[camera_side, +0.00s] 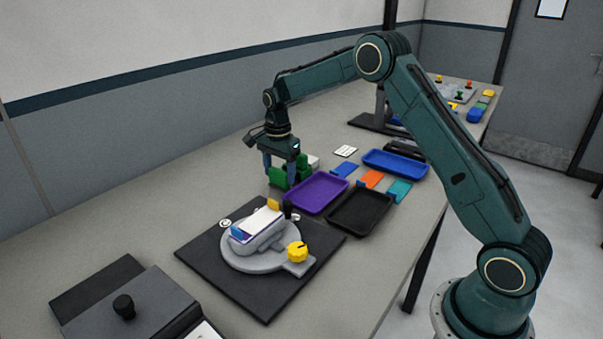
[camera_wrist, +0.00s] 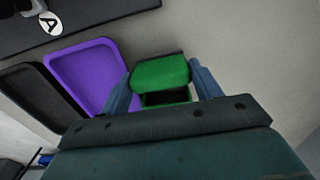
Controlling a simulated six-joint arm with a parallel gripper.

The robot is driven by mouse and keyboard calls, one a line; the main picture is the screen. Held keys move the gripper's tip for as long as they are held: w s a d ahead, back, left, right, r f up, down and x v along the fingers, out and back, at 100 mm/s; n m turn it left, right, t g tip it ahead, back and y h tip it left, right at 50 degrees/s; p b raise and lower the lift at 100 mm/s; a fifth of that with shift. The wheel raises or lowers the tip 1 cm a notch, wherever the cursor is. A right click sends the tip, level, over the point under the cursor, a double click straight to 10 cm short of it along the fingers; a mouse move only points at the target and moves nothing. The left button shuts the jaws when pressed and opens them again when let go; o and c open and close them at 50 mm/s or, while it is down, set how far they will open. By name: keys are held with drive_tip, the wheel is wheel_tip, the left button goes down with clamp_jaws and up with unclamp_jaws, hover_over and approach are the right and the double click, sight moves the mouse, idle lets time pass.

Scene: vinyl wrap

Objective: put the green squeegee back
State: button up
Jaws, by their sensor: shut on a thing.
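The green squeegee (camera_wrist: 162,72) is between the two blue fingers of my gripper (camera_wrist: 163,88) in the wrist view, with a dark strip along its far edge. A second green part with a dark opening (camera_wrist: 166,98) shows just below it; I cannot tell whether it is the squeegee or a holder. In the side view my gripper (camera_side: 280,168) points down, low over the table, shut on the squeegee (camera_side: 278,178). The fingers hide part of it. I cannot tell whether its underside touches the table or a holder.
A purple tray (camera_side: 317,193) lies just right of my gripper, with a black tray (camera_side: 361,212) beyond. A blue tray (camera_side: 396,164) and blue, orange and teal pieces lie farther right. A grey turntable (camera_side: 262,250) with a white-topped device stands on a black mat (camera_side: 207,239) in front.

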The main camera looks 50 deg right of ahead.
sight(279, 169)
drive_tip(key=shift+f, duration=0.1)
drive_tip(key=o, duration=1)
drive_tip(key=shift+c, duration=0.2)
wheel_tip(279, 169, up, 12)
drive_tip(key=shift+r, duration=0.2)
idle(0.3)
